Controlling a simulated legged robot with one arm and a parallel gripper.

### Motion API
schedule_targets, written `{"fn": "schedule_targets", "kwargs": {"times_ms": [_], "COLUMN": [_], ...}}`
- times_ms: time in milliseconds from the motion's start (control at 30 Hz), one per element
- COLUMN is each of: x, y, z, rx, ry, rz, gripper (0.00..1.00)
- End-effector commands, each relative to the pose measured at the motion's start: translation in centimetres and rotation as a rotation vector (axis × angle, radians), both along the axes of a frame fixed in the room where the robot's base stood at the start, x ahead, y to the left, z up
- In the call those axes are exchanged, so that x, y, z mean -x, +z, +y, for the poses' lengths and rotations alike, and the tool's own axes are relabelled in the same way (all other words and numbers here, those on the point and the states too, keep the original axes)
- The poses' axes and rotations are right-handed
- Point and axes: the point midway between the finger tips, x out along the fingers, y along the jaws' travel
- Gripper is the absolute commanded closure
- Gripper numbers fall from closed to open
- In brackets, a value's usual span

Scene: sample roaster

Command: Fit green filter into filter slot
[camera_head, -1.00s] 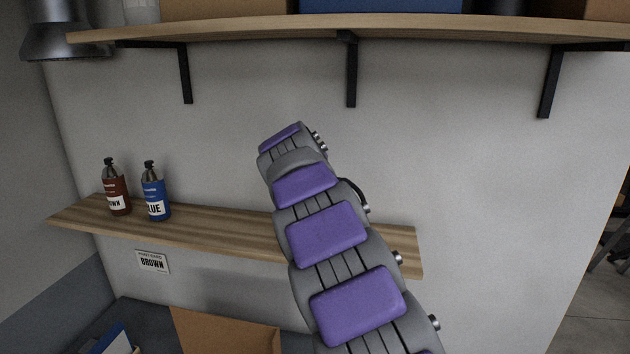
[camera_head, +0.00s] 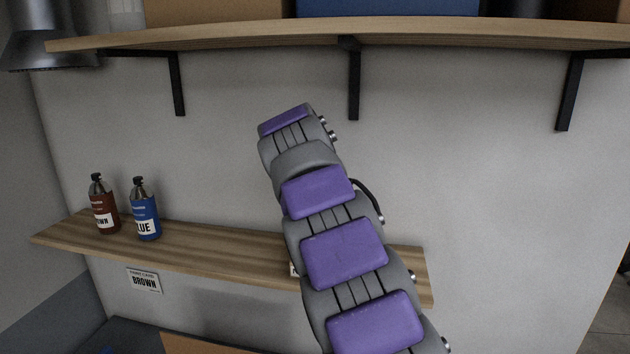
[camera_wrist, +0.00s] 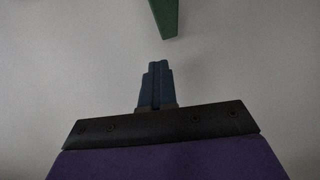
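In the wrist view a green piece (camera_wrist: 165,16) comes in from the top edge and narrows downward. Only its lower end shows, so I cannot tell whether it is the green filter. My gripper (camera_wrist: 158,66) shows its dark blue fingers side by side, pressed together, with nothing visible between them. The fingertips point toward the green piece, and a gap of plain wall shows between them in the picture. In the head view my arm hides the gripper. No filter slot can be made out in either view.
A wooden shelf (camera_head: 215,246) runs along the wall behind my arm. It carries a brown bottle (camera_head: 103,208) and a blue bottle (camera_head: 144,214). A "BROWN" card (camera_head: 144,281) is on the wall below. A higher shelf (camera_head: 400,34) on black brackets holds boxes. The wall right of my arm is bare.

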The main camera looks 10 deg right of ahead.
Motion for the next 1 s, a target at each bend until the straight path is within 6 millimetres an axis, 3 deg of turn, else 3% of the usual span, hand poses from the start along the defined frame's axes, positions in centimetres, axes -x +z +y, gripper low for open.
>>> {"fn": "schedule_targets", "kwargs": {"times_ms": [400,867,1000], "x": [0.2,0.1,0.2], "y": [2.6,2.8,2.9], "z": [0.2,0.2,0.3], "rx": [0.001,0.001,0.002], "ry": [0.003,0.003,0.004], "rz": [-0.017,-0.018,-0.019], "gripper": [1.0,1.0,0.88]}}
